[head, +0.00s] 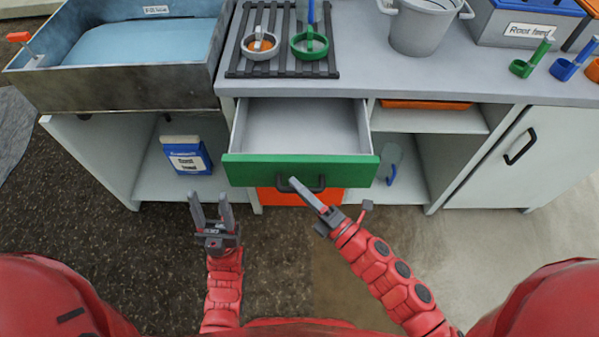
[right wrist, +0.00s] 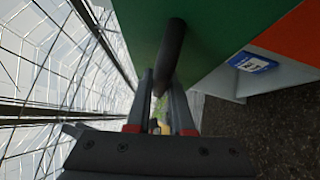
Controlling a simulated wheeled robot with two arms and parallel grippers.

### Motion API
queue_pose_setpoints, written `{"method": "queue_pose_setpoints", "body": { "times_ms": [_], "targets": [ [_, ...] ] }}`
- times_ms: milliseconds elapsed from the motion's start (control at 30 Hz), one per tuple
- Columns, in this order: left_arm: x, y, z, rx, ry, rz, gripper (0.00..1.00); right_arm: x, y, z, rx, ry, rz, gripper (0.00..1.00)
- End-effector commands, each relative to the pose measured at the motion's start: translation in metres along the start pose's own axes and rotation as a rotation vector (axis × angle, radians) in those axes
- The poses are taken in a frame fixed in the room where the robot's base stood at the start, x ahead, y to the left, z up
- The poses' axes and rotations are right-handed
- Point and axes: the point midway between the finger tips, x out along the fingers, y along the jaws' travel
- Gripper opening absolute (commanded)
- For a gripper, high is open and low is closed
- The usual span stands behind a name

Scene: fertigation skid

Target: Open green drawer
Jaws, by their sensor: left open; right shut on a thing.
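The green drawer (head: 298,170) is pulled out from under the counter, and its grey inside (head: 300,125) shows empty. Its dark bar handle (head: 312,188) is on the green front. My right gripper (head: 305,190) is at the handle, shut on it. In the right wrist view the dark handle (right wrist: 170,55) runs between the fingers (right wrist: 168,105), in front of the green drawer front (right wrist: 210,35). My left gripper (head: 211,205) is open and empty, left of the drawer and in front of the shelf.
An orange drawer front (head: 330,197) is below the green one. A blue and white packet (head: 187,157) stands on the left shelf. The counter holds a rack (head: 283,65) with grey and green cups, and a grey bucket (head: 420,30). A cabinet door (head: 515,160) is at right.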

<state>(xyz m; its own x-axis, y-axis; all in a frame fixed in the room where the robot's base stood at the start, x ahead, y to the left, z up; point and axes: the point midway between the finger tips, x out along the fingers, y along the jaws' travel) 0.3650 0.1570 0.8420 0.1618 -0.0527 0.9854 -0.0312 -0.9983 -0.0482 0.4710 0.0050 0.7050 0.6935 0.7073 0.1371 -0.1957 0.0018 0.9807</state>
Motion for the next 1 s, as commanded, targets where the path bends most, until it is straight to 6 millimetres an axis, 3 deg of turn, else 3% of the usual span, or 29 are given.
{"method": "queue_pose_setpoints", "body": {
  "times_ms": [233, 667, 700, 833, 1000],
  "targets": [
    [-0.003, 0.000, 0.001, 0.000, 0.000, 0.000, 0.50, -0.016, 0.004, -0.015, -0.001, -0.002, 0.000, 0.00],
    [-0.003, 0.000, 0.001, 0.000, 0.000, 0.000, 0.50, -0.019, 0.006, -0.018, -0.001, -0.001, 0.001, 0.00],
    [-0.003, 0.000, 0.001, 0.000, 0.000, 0.000, 0.50, -0.018, 0.006, -0.018, -0.001, -0.001, 0.001, 0.23],
    [-0.003, 0.000, 0.001, 0.000, 0.000, 0.000, 0.50, -0.018, 0.006, -0.018, -0.001, -0.001, 0.002, 0.47],
    [-0.003, 0.000, 0.001, 0.000, 0.000, 0.000, 0.50, -0.018, 0.006, -0.018, -0.001, 0.000, 0.002, 0.49]
  ]
}}
